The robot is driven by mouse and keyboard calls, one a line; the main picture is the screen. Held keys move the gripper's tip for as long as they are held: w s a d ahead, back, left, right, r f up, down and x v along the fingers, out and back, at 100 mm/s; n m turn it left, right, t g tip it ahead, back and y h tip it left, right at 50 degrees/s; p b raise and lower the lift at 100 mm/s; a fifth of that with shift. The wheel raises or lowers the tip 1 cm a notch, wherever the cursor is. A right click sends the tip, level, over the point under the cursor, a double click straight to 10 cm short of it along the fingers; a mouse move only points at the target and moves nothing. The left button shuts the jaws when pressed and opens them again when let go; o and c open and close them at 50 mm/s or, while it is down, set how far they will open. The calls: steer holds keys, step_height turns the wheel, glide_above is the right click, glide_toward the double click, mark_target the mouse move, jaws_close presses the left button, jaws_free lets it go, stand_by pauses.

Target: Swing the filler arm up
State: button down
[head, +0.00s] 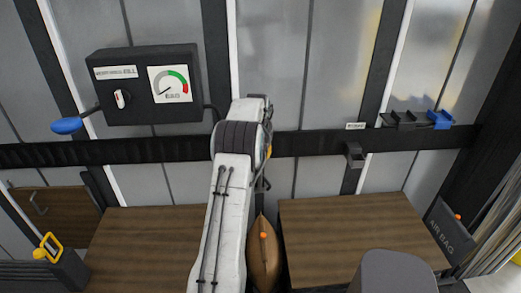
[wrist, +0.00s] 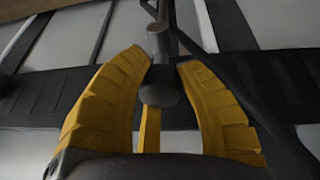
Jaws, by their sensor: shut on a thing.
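The filler arm shows in the wrist view as a dark grey bar with a rounded knob (wrist: 158,88) at its near end. My gripper (wrist: 163,70) has its two yellow fingers on either side of this knob, shut on it. In the head view my white arm hides most of the gripper and the filler arm; only a small bit of yellow shows at my wrist's right edge. A brown air bag (head: 263,258) with an orange valve stands upright in the gap between two wooden crates, below my gripper.
A black control box (head: 150,88) with a gauge, a switch and a blue-ended lever (head: 67,125) hangs at upper left. A black rail (head: 310,143) crosses the ribbed door. A grey hook (head: 354,154) and a holder with a blue part (head: 440,120) are at right. Wooden crates (head: 355,230) stand below.

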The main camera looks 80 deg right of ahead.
steer(key=shift+d+r, duration=0.35)
steer(key=shift+r, duration=0.05)
steer(key=c, duration=1.3)
jaws_free()
steer(key=shift+o, duration=1.3)
steer(key=shift+a, duration=0.15)
steer(key=shift+o, duration=1.1)
steer(key=shift+f, duration=0.2)
steer(key=shift+a+r, duration=0.1)
steer(key=v, duration=1.2)
